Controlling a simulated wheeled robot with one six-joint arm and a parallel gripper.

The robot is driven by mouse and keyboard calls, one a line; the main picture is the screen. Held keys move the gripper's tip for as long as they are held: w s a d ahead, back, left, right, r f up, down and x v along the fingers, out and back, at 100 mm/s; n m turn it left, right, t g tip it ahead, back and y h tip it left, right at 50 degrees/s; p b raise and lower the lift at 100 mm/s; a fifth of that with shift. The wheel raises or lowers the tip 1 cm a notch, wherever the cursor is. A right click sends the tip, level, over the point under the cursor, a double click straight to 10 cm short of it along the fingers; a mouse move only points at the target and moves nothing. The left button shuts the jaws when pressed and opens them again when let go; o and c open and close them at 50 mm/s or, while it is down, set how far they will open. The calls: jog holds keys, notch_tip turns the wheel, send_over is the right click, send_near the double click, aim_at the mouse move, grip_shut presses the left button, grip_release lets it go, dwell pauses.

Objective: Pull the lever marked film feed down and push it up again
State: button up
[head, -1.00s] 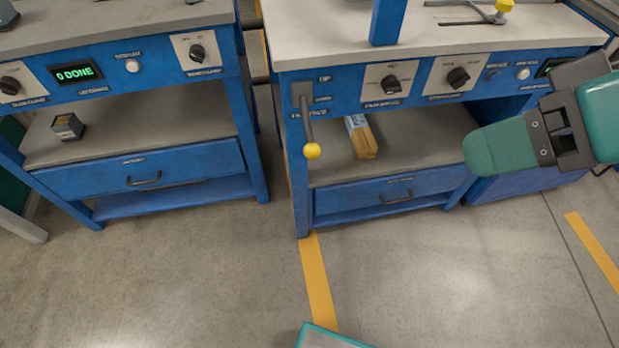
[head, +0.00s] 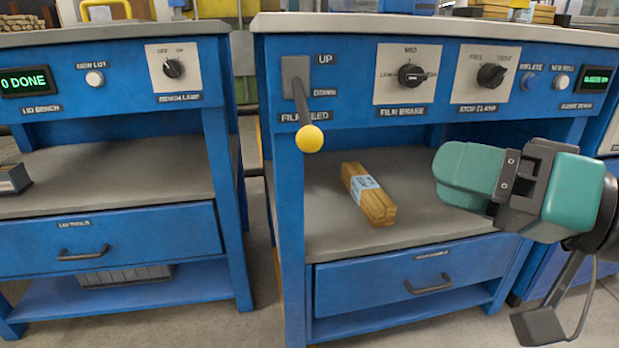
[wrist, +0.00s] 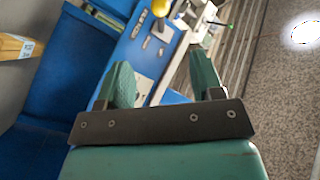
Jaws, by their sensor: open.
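The film feed lever (head: 302,104) is on the blue front of the right bench, at its left end. It has a grey plate, a dark shaft and a yellow ball knob (head: 309,138). The knob hangs below the plate, just under the film feed label (head: 303,117). The labels UP (head: 324,58) and DOWN (head: 324,92) are beside the plate. My gripper (head: 447,178) is to the right of the lever and lower, apart from it, pointing left. In the wrist view its green fingers (wrist: 163,82) are spread with nothing between them.
A wood bundle (head: 368,194) lies on the bench's shelf, left of my gripper. The film brake dial (head: 411,75) and stop clamp dial (head: 491,76) are on the panel above it. The space in front of the lever looks clear.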

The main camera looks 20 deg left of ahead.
aim_at(321, 143)
jog(key=p+x, duration=0.3)
jog(key=x, duration=1.4)
jog(key=shift+a+f, duration=0.1)
jog(key=shift+a, duration=0.1)
